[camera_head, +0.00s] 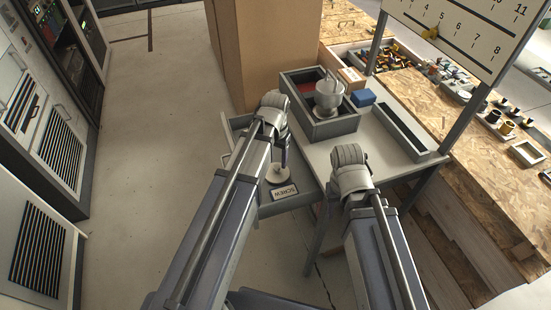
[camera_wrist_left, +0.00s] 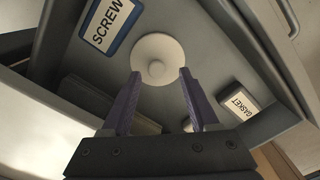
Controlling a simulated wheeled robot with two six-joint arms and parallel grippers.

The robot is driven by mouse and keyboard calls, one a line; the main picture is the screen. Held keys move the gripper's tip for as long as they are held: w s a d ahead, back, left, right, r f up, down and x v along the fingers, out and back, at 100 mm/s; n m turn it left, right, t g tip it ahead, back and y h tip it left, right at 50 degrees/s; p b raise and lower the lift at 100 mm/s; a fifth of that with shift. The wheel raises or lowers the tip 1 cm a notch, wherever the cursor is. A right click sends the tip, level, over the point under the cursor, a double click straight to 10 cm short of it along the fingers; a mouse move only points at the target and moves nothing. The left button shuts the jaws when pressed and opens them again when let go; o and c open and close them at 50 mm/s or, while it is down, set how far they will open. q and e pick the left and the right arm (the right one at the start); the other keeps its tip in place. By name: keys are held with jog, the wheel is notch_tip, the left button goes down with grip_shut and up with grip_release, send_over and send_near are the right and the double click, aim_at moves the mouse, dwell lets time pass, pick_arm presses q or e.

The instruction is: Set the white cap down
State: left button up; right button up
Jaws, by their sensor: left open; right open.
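The white cap (camera_wrist_left: 157,58) is a round disc with a small raised centre. It lies in a grey drawer (camera_wrist_left: 240,60), close to the SCREW label (camera_wrist_left: 108,24). It also shows in the head view (camera_head: 277,175), partly covered by my left arm. My left gripper (camera_wrist_left: 160,73) is open, with its two purple fingertips at the near edge of the cap, one on each side. I cannot tell whether they touch it. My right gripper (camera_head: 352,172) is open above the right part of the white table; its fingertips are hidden.
On the white table (camera_head: 375,127) stand a dark box (camera_head: 335,128) with a light metal part (camera_head: 328,95), a blue block (camera_head: 363,97) and a long grey tray (camera_head: 402,133). Cabinets line the left; the floor (camera_head: 150,130) between is clear.

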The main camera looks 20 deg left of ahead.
aim_at(275, 166)
pick_arm(q)
notch_tip(275, 166, up, 8)
jog(key=r+p, duration=0.1)
jog(key=p, duration=0.6)
jog(key=s+d+m+y, duration=0.1)
jog(key=s+d, duration=0.9)
jog(key=s, duration=0.3)
jog(key=shift+s+f+m, duration=0.25)
jog(key=shift+s+m, duration=0.05)
jog(key=shift+s, duration=0.1)
pick_arm(e)
notch_tip(275, 166, up, 8)
jog(key=shift+r, duration=0.2)
